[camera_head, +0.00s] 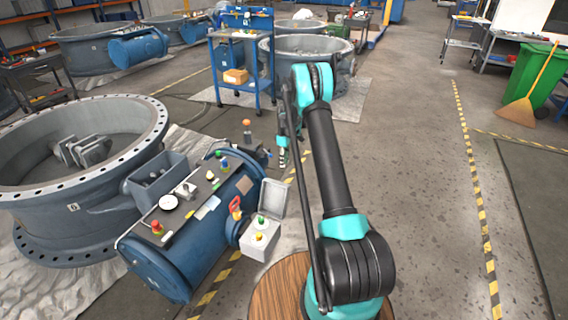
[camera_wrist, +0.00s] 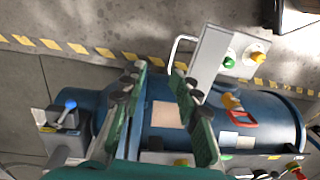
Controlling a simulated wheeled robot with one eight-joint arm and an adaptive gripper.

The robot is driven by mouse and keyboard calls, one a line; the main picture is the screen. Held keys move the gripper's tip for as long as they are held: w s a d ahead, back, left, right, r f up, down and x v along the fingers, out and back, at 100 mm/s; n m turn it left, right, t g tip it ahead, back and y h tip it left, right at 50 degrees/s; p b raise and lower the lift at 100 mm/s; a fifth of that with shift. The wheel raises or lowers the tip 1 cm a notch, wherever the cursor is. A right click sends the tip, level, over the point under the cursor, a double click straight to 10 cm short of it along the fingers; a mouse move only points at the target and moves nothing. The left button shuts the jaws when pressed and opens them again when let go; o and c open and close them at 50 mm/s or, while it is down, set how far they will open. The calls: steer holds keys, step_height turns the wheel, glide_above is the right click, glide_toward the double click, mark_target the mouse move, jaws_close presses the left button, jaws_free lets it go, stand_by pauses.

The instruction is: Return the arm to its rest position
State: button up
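My arm (camera_head: 328,160) is black and teal and reaches forward from the round wooden-topped base at the bottom of the head view. Its far end hangs down beyond the elbow, just right of the blue valve actuator (camera_head: 205,225). The blue actuator (camera_wrist: 262,118) lies behind the fingers in that view. Whether the fingers touch it cannot be told, but they appear apart from it.
A grey box with an open lid (camera_head: 262,238) and green and yellow buttons juts from the actuator near my arm. A large flanged valve (camera_head: 80,170) stands left. A blue cart (camera_head: 241,60) stands ahead. A green bin (camera_head: 532,75) stands right. The right floor is clear.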

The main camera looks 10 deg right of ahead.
steer(key=shift+r, duration=0.1)
steer(key=s+r+m+t, duration=0.2)
steer(key=s+r+m, duration=0.3)
steer(key=s+r, duration=1.5)
steer(key=s+m+t, duration=0.2)
steer(key=s+m, duration=0.4)
steer(key=s, duration=2.1)
steer(key=shift+s+d+f+t, duration=0.15)
steer(key=shift+s+f+t, duration=0.15)
steer(key=shift+s+t, duration=0.1)
